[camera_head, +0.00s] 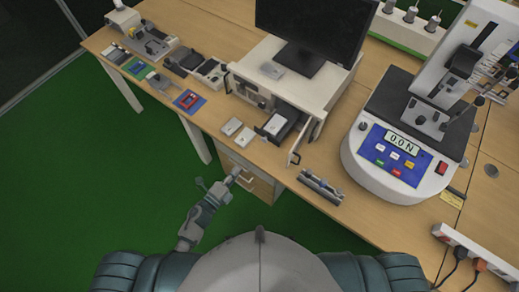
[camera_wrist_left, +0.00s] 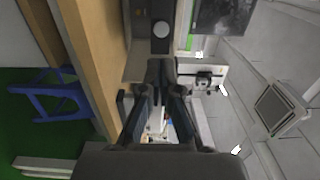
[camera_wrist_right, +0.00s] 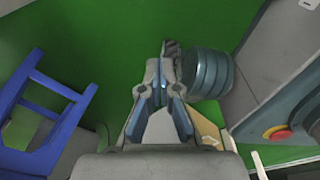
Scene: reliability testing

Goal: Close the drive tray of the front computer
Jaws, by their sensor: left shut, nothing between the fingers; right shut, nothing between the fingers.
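The front computer (camera_head: 325,88) is a white desktop case under a monitor, with its front door (camera_head: 300,142) swung open. Its drive tray (camera_head: 282,122), dark with a light top, sticks out of the front toward me. My left gripper (camera_head: 236,174) is shut and empty, in front of the table edge and below the tray, apart from it. In the left wrist view the left fingers (camera_wrist_left: 160,70) are together. My right gripper shows only in the right wrist view, with its fingers (camera_wrist_right: 166,62) together and empty, above the green floor.
Small light boxes (camera_head: 238,132) lie left of the tray. A dark metal part (camera_head: 320,187) lies near the table's front edge. A force tester (camera_head: 405,150) stands at the right. A wooden drawer unit (camera_head: 250,183) sits below the table. A blue stool (camera_wrist_right: 45,115) shows in the right wrist view.

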